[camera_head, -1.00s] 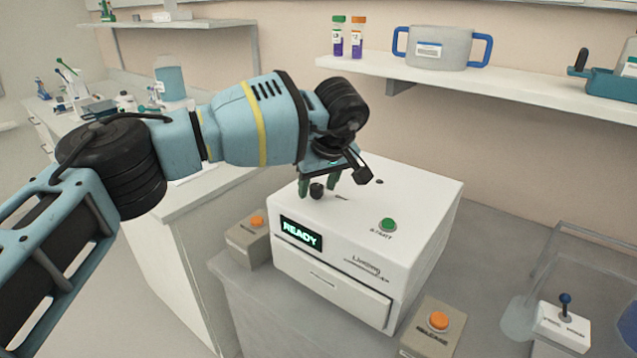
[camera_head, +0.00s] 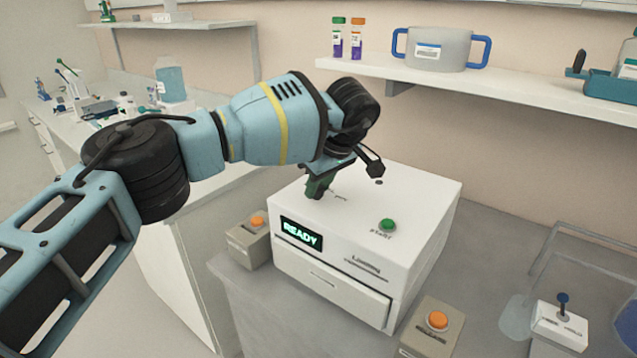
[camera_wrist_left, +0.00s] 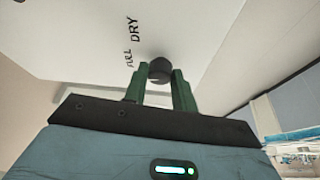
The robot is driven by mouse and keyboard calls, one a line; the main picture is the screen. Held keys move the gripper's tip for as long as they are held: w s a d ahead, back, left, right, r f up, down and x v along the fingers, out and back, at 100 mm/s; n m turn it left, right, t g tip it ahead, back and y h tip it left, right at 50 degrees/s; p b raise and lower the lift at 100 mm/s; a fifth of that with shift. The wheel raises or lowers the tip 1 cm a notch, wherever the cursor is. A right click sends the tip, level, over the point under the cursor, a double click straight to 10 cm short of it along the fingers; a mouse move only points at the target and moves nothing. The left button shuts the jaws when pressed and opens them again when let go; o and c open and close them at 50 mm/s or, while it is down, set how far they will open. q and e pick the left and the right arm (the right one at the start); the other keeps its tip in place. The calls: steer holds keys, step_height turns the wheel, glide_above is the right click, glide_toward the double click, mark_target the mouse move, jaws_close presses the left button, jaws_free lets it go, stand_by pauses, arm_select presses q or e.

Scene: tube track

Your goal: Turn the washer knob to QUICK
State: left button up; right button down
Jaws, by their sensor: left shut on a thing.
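The white washer (camera_head: 408,215) stands on the grey counter with its green-lettered READY display (camera_head: 301,236) lit on the front. My left gripper (camera_head: 317,188) points down onto the washer's top, near its left side. In the left wrist view my left gripper (camera_wrist_left: 160,80) is shut on the black round knob (camera_wrist_left: 159,69), with a green finger on each side. In the head view the fingers hide most of the knob. The labels DRY (camera_wrist_left: 134,31) and FULL show beside the knob; no QUICK label is readable. My right gripper is not in view.
A green START button (camera_head: 387,225) is on the washer's top. Orange-button boxes stand at its left (camera_head: 248,243) and front right (camera_head: 432,328). A small joystick box (camera_head: 559,325) is farther right. A shelf (camera_head: 480,85) hangs behind.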

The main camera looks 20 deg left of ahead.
arm_select(q)
steer(key=n+g, duration=0.1)
steer(key=n, duration=0.1)
steer(key=shift+w+f+n, duration=0.1)
steer(key=shift+f+n, duration=0.05)
steer(key=shift+n, duration=0.15)
steer(key=shift+w+n+g+y+b, duration=0.1)
steer(key=shift+n+g+y+b, duration=0.35)
steer(key=shift+n, duration=0.75)
steer(key=shift+n+g+h+b, duration=0.25)
steer(key=shift+n+b, duration=0.1)
steer(key=shift+n, duration=0.05)
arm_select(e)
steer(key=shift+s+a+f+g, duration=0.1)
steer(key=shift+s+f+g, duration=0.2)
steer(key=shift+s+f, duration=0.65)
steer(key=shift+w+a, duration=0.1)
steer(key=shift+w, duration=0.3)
arm_select(q)
steer(key=o, duration=1)
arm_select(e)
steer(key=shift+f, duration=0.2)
arm_select(q)
steer(key=shift+d+r, duration=0.1)
steer(key=shift+r, duration=0.1)
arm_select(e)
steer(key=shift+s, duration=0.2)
